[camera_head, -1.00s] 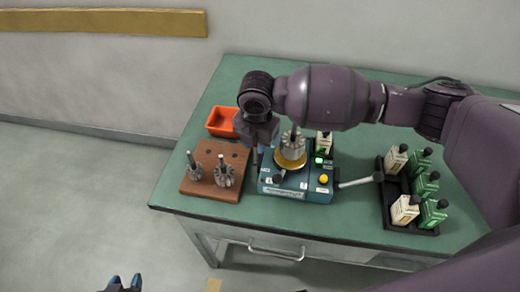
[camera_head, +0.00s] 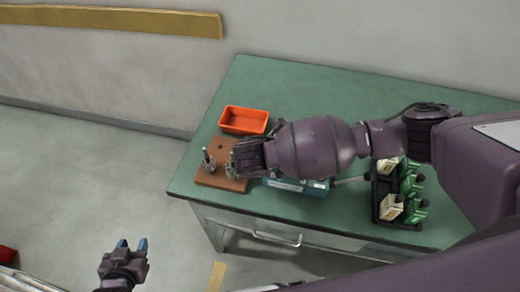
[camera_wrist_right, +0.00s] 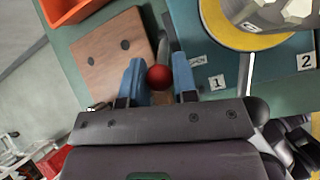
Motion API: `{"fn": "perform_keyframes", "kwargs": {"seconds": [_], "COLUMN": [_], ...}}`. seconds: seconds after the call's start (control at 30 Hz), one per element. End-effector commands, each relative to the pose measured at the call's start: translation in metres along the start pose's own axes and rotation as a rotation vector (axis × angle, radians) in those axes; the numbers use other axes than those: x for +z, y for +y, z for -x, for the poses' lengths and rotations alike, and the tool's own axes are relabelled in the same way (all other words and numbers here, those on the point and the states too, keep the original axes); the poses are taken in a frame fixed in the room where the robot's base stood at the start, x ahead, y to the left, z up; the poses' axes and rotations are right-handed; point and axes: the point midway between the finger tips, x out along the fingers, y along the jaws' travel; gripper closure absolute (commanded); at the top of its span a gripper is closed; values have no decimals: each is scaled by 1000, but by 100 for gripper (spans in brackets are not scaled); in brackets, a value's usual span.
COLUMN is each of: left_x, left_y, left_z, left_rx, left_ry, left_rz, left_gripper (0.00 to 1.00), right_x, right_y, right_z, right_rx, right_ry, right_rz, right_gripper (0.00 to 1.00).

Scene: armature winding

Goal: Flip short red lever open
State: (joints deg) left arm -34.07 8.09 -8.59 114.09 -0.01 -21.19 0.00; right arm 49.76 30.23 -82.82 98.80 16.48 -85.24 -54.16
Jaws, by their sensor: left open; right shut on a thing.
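The teal winding machine (camera_head: 290,184) is mostly hidden under my right arm in the head view. In the right wrist view its blue top (camera_wrist_right: 285,70) shows labels 1 and 2, and a yellow disc (camera_wrist_right: 225,38) carries a metal armature (camera_wrist_right: 275,12). The red ball knob (camera_wrist_right: 159,77) of the short lever sits between the blue fingers of my right gripper (camera_wrist_right: 158,84), which is shut on it. My left gripper (camera_head: 132,246) is open and empty, low at the left, away from the table.
A wooden block (camera_head: 222,150) with armatures on pins lies left of the machine. An orange bin (camera_head: 243,121) stands behind it. The table's back right is clear.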

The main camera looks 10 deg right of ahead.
Motion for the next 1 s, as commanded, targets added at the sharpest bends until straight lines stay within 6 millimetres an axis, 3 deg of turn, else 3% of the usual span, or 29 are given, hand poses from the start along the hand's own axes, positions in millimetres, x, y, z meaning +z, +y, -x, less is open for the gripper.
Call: {"fn": "perform_keyframes", "kwargs": {"seconds": [0.47,0.5,0.63,1.0], "left_x": [6,6,6,1], "left_y": [-1,-1,-1,-1], "left_z": [5,5,4,2], "left_rx": [-2,-2,-2,-1], "left_ry": [-14,-14,-13,-4], "left_rz": [2,2,1,0], "left_gripper": [57,57,57,57], "right_x": [-3,-3,-3,-2], "right_y": [-1,-1,-1,0], "right_z": [0,0,0,4], "right_rx": [2,1,2,3], "right_ry": [-10,-10,-10,-11], "right_rz": [2,2,2,1], "right_gripper": [100,69,49,48]}}
